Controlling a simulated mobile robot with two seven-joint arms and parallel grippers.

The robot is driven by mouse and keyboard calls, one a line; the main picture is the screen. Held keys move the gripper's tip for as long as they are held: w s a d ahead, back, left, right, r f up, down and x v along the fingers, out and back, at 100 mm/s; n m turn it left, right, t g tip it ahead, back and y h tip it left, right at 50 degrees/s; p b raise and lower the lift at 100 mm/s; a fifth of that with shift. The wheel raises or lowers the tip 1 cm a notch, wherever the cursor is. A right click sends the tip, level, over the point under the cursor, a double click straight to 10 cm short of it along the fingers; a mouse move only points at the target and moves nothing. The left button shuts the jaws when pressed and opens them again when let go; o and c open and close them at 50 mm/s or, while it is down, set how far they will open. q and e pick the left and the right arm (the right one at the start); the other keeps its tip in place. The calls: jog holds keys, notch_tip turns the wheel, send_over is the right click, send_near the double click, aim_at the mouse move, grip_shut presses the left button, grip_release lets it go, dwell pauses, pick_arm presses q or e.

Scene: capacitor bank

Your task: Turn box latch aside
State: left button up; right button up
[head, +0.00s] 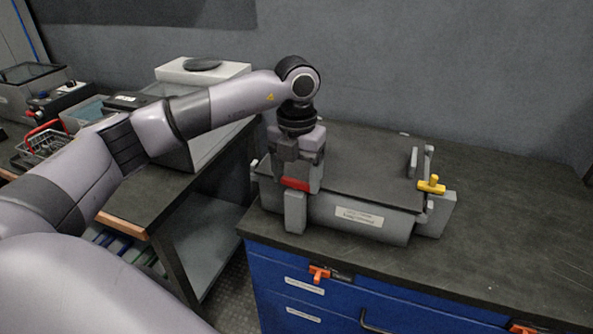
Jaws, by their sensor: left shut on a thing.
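The grey box (372,222) with a dark flat lid (362,165) sits on the dark bench top. My left gripper (296,190) points down at the box's front left corner and is shut on a small red piece (295,184), which looks like the box latch. The gripper hides most of that piece and the box wall behind it, so its exact angle cannot be told. A yellow knobbed piece (431,186) sits at the box's right end, beside a grey upright bracket. The lid lies flat. My right gripper is not in view.
The bench top (510,215) is clear to the right of the box. Below are blue drawers (290,270) with orange latches (319,274).

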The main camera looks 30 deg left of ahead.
aim_at(297, 181)
pick_arm(q)
jog(key=shift+n, duration=0.5)
jog(key=o, duration=1.1)
jog(key=shift+c, duration=0.2)
notch_tip(297, 181, up, 7)
jog(key=shift+r, duration=0.15)
